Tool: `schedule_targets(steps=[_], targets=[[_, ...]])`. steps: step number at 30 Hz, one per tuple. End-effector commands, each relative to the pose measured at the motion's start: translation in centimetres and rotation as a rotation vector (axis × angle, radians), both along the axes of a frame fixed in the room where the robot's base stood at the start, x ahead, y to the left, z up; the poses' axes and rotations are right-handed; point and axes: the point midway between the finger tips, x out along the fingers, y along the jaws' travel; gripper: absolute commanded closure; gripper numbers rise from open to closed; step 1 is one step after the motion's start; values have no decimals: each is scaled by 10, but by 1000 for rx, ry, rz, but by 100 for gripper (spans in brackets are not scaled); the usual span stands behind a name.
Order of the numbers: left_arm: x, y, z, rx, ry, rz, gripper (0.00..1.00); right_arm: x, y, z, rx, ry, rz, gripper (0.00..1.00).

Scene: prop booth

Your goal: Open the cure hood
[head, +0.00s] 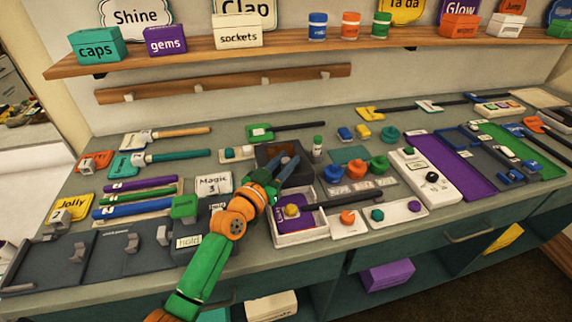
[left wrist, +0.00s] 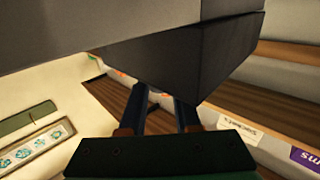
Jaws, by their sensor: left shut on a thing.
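The dark box that I take for the cure hood (head: 264,151) stands at the middle of the bench in the head view. My left gripper (head: 288,162) reaches over its right part and covers some of it. In the left wrist view a dark grey box shape (left wrist: 190,62) fills the top of the picture. The left gripper's fingers (left wrist: 160,108) reach up to its lower edge and are shut on a part of it. The held part is mostly hidden, and I cannot tell how far the hood is raised. My right gripper is not in view.
A white tray (head: 300,238) with a dark bar across it stands just in front. Colored knobs (head: 333,173) are close on the right, and a Magic box (head: 213,184) is on the left. A wooden shelf (head: 280,48) with boxes runs along the wall behind.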

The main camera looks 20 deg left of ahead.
Motion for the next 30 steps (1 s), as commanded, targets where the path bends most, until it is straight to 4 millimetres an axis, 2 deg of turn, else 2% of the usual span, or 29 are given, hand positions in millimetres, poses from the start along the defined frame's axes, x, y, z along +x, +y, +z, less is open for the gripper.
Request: schedule_targets(steps=[3,4,6,7,17,20,22,29,30], targets=[[0,-1,0,1,2,-1,100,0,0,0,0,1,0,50],[0,-1,0,1,2,-1,61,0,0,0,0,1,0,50],[0,-1,0,1,1,-1,42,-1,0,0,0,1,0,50],[0,-1,0,1,1,-1,38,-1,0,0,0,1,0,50],[0,-1,5,1,-2,-1,38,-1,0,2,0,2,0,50],[0,-1,21,1,-5,-3,38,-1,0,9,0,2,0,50],[0,-1,40,0,-4,-1,38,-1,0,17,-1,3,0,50],[-51,-17,98,0,-4,1,38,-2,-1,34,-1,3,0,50],[-63,-22,98,0,0,-1,38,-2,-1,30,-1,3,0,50]])
